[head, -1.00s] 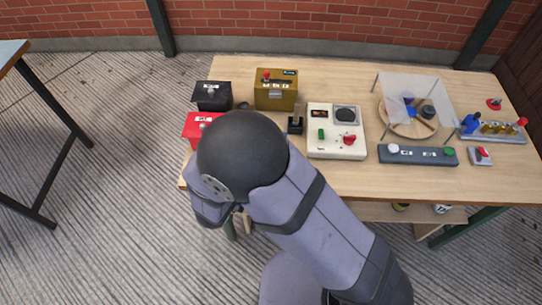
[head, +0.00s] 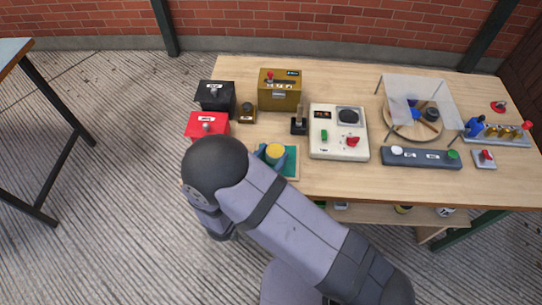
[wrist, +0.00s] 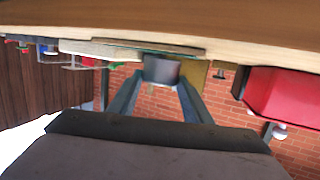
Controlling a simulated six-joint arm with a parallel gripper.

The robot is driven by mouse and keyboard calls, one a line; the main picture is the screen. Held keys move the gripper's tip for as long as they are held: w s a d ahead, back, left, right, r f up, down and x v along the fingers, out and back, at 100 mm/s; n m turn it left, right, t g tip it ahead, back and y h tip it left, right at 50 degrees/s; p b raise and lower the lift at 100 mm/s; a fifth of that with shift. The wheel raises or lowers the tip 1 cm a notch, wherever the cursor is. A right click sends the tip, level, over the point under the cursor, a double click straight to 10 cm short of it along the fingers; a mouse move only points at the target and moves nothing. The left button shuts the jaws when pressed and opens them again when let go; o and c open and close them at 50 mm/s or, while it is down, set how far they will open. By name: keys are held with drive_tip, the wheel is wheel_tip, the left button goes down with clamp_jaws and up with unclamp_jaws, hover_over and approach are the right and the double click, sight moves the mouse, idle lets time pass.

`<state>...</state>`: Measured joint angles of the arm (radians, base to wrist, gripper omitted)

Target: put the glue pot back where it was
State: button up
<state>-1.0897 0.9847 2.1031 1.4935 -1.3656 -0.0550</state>
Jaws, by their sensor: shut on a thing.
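The glue pot appears to be the small round pot with a yellow top (head: 275,152) at the front left of the table, over a green mat (head: 291,170). In the upside-down wrist view its grey side (wrist: 161,70) sits between the fingers of my gripper (wrist: 160,82), which is shut on it. The pot's base is at the edge of the mat (wrist: 150,49); I cannot tell whether it rests on it. In the head view my arm hides most of the gripper.
A red box (head: 207,125) and a black box (head: 215,96) stand left of the pot, with a brass box (head: 279,90) behind. A small black lever unit (head: 299,122) and a cream panel (head: 338,145) stand to the right. A clear sheet covers a round tray (head: 400,130).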

drive_tip(key=shift+f, duration=0.2)
drive_tip(key=o, duration=1.4)
drive_tip(key=shift+f, duration=0.1)
drive_tip(key=shift+s+r, duration=0.1)
drive_tip(key=shift+r, duration=0.1)
drive_tip(key=b+v, duration=0.1)
drive_tip(key=v, duration=1.1)
